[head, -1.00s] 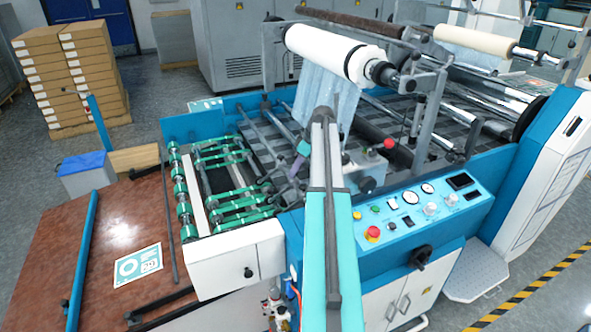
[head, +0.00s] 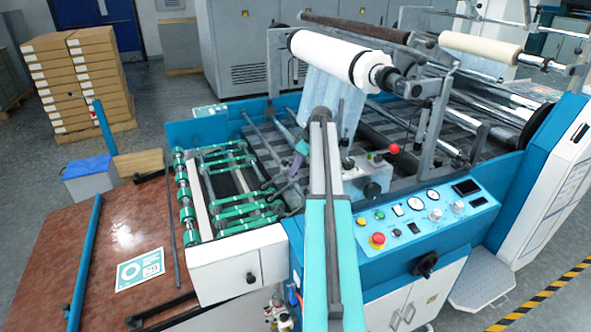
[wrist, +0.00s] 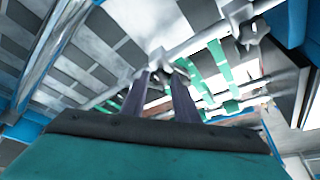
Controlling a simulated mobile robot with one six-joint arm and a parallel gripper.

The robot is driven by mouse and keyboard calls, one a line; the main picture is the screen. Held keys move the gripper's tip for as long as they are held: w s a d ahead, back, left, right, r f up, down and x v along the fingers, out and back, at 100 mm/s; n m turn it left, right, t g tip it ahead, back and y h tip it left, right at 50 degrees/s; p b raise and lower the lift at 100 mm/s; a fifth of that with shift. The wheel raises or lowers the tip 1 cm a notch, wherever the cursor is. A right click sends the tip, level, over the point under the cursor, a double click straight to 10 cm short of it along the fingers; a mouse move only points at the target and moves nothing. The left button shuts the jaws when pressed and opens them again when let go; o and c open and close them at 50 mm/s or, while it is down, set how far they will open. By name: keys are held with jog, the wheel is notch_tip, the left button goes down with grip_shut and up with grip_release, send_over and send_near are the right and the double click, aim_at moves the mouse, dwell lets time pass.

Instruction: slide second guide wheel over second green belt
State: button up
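Several green belts (head: 232,196) run across the open left end of the laminating machine, over rollers; they also show in the wrist view (wrist: 215,50). Dark guide wheels on small arms (head: 268,189) sit along a bar at the right ends of the belts. I cannot tell which wheel is the second. My gripper (head: 296,164) points down beside this bar, right of the belts. In the wrist view its two dark purple fingers (wrist: 160,77) are apart. A grey fitting on the bar (wrist: 158,58) shows between or just beyond the fingertips; contact cannot be told.
A white film roll (head: 325,55) hangs above the machine, with film coming down behind my arm. A control panel (head: 420,215) with a red button is at right. Metal bars (head: 262,135) cross the machine near my gripper. A brown table (head: 120,225) stands at left.

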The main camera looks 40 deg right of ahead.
jog(key=shift+o, duration=1.3)
jog(key=shift+r, duration=0.1)
jog(key=b+v, duration=0.4)
jog(key=v, duration=0.9)
jog(key=shift+r, duration=0.3)
jog(key=shift+s, duration=0.15)
